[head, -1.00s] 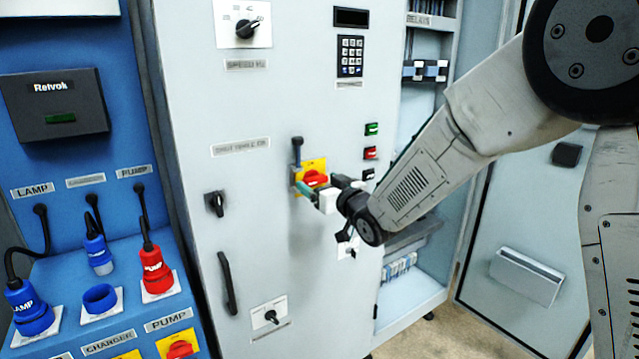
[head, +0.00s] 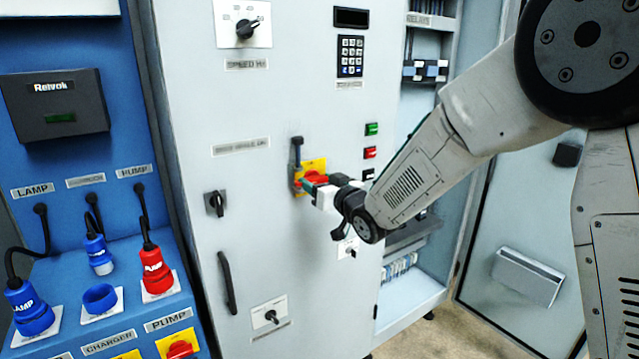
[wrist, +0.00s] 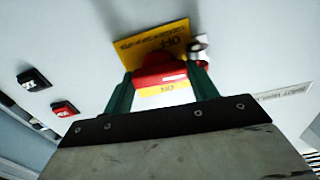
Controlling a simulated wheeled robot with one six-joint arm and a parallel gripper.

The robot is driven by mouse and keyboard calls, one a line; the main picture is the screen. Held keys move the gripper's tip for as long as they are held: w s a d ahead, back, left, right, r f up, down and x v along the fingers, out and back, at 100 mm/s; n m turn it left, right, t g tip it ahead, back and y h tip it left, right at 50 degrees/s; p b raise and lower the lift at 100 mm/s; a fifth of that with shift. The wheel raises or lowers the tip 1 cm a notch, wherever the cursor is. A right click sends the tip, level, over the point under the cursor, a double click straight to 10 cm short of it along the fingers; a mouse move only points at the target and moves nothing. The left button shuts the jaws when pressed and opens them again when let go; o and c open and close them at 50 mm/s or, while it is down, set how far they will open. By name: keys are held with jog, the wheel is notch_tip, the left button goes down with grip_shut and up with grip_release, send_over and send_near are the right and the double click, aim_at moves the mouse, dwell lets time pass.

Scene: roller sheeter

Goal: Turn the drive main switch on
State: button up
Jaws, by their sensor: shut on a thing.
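The drive main switch is a red rotary handle (head: 319,177) on a yellow plate (head: 313,164), on the front of the grey cabinet. In the wrist view the red handle (wrist: 160,76) lies crosswise between my two green fingers. The yellow plate (wrist: 150,45) shows an OFF label above the handle and an ON label below it, upside down in the picture. My gripper (head: 311,184) is shut on the handle, one finger at each end. In the head view my gripper partly covers the handle.
Green (head: 371,129) and red (head: 369,153) push buttons sit right of the switch. A black knob (head: 214,203) and a long door handle (head: 228,283) are to the left. The blue panel with plugs (head: 158,271) stands further left. The open relay bay (head: 424,90) is at right.

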jog(key=m, duration=0.8)
jog(key=shift+d+m, duration=0.1)
jog(key=shift+m, duration=0.2)
jog(key=m, duration=0.4)
jog(key=shift+w+m, duration=0.1)
jog(key=shift+m, duration=2.2)
jog(key=o, duration=1)
